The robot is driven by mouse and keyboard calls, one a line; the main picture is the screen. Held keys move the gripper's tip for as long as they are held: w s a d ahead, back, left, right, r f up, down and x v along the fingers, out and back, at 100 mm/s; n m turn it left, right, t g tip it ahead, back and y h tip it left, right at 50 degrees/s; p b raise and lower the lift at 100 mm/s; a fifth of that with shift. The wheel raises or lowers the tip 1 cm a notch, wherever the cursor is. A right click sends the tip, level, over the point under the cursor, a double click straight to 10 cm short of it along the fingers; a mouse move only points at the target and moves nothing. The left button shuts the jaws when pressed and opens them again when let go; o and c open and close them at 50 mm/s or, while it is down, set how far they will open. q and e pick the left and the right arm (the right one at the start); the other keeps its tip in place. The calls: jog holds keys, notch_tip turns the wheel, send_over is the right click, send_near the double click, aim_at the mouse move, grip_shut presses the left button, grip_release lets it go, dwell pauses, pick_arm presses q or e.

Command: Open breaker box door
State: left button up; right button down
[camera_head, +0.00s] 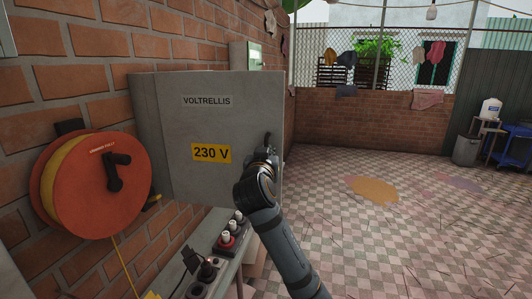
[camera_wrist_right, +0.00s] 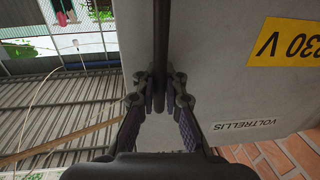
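The grey breaker box (camera_head: 145,130) is on the brick wall left of centre in the head view. Its door (camera_head: 190,125) carries a "VOLTRELLIS" label and a yellow "230 V" label. I cannot tell whether the door stands slightly ajar. My right gripper (camera_head: 268,150) is at the door's right edge, partly hidden by its own wrist. In the right wrist view, the fingertips of this gripper (camera_wrist_right: 160,88) close around a dark bar handle (camera_wrist_right: 161,40) beside the door face (camera_wrist_right: 225,70). My left gripper is not in view.
An orange cable reel (camera_head: 95,185) hangs on the wall left of the box. A shelf with sockets and plugs (camera_head: 228,240) is below it. A small grey box (camera_head: 254,55) is on the wall behind. The tiled floor (camera_head: 380,230) to the right is open.

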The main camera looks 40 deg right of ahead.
jog(key=c, duration=1.4)
grip_release()
jog(key=shift+c, duration=0.2)
jog(key=v, duration=0.7)
jog(key=shift+s+a, duration=0.2)
